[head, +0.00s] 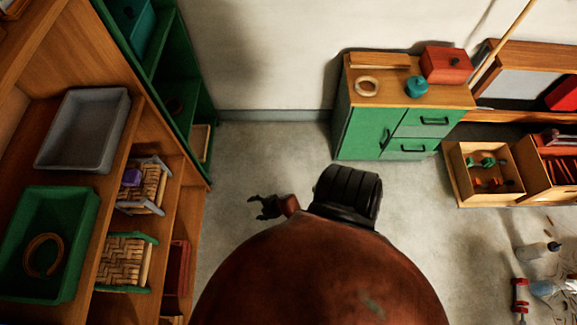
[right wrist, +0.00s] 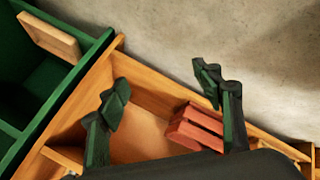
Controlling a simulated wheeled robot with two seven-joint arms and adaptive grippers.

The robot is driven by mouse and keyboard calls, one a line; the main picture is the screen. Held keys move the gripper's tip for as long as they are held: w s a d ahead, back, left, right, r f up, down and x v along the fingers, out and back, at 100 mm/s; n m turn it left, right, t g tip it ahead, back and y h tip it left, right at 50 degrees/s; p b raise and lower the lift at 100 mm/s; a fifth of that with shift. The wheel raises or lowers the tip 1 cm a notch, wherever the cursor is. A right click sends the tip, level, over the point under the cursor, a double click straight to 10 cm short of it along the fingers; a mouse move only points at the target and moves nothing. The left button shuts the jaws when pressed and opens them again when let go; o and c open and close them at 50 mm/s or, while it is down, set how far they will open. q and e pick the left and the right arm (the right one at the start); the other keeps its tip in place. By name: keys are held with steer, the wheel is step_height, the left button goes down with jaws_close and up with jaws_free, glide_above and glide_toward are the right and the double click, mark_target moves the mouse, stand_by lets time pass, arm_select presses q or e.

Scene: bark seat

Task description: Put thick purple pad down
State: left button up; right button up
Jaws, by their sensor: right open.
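A small thick purple pad (head: 131,177) rests on a woven seat with a pale grey frame (head: 150,187), on the wooden shelf at the left of the head view. My right gripper (head: 262,207) is to the right of that shelf, above the floor and apart from the pad. In the right wrist view its two dark fingers (right wrist: 162,88) are spread apart with nothing held between them. The pad does not show in the right wrist view. My left gripper is not in view.
A second woven seat with green ends (head: 122,262) stands below the first. A grey tray (head: 84,130) and a green tray (head: 84,225) lie on the left shelf. A red slatted thing (right wrist: 195,127) lies in a wooden shelf compartment beyond the right fingers. Floor (head: 262,150) is clear before the green cabinet (head: 365,130).

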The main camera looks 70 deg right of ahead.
steer(key=s+a+f+m+g, duration=0.1)
steer(key=s+f+m+g, duration=0.1)
steer(key=s, duration=1.2)
steer(key=s+a+f+m+g, duration=0.2)
steer(key=s+f+m, duration=0.3)
steer(key=s, duration=0.9)
steer(key=s+a+f+m+g, duration=0.1)
steer(key=s+f+m+g, duration=0.2)
steer(key=s, duration=1.1)
step_height(320, 180, down, 3)
steer(key=shift+s+a+f+g+h, duration=0.15)
steer(key=shift+s+g+h, duration=0.25)
steer(key=shift+g, duration=0.3)
